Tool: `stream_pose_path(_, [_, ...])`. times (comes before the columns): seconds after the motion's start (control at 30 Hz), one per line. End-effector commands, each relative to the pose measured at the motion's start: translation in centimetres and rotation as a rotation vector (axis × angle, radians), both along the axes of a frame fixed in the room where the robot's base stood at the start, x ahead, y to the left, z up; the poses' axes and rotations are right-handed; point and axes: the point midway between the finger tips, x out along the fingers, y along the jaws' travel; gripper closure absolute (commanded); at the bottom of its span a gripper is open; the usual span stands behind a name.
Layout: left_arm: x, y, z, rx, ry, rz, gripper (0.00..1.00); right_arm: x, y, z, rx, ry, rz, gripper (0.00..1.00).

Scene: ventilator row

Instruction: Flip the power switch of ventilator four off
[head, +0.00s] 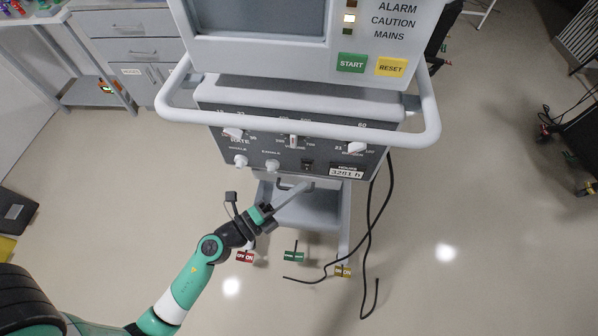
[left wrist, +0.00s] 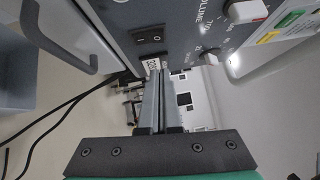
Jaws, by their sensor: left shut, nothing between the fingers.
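The ventilator has a grey control panel (head: 300,140) with knobs and dials under a white screen housing (head: 290,40). A small black rocker switch (head: 308,165) sits low on the panel. It shows larger in the left wrist view (left wrist: 150,40), with white marks on its face; I cannot tell which side is pressed. My left gripper (head: 304,186) is shut and empty, its fingertips just below the switch in the head view. In the left wrist view the fingers (left wrist: 158,78) point toward the panel; I cannot tell whether they touch it. No ventilator number is readable. My right gripper is not in view.
A white rail (head: 430,110) curves around the ventilator. Black cables (head: 370,230) hang at its right. Red, green and yellow tags (head: 293,256) show near the base. Grey cabinets (head: 130,50) stand at the back left. Open floor lies to the right.

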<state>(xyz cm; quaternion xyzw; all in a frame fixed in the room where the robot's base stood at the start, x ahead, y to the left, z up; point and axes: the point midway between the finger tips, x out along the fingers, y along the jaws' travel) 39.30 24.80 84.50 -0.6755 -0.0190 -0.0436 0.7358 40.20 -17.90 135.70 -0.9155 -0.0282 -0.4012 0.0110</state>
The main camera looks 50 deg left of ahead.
Motion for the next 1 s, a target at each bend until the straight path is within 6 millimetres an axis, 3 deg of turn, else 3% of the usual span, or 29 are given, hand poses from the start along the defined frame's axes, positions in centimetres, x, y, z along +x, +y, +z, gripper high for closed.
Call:
stream_pose_path(0.1, [1.6, 1.5, 0.3, 0.002, -0.001, 0.004, 1.0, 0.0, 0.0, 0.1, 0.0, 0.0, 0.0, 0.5])
stream_pose_path(0.3, [2.8, 2.6, 0.4, 0.0, 0.0, 0.001, 1.0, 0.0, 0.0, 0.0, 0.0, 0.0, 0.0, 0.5])
stream_pose_path(0.67, [2.9, 2.7, 0.5, -0.002, 0.002, 0.0, 1.0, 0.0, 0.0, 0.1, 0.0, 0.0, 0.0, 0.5])
stream_pose_path(0.9, [3.3, 3.1, 1.3, -0.043, 0.05, 0.0, 1.0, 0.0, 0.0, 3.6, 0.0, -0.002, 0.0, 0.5])
stream_pose_path(1.0, [3.3, 3.1, 0.6, -0.04, 0.044, 0.0, 1.0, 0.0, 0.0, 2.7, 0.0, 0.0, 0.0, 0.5])
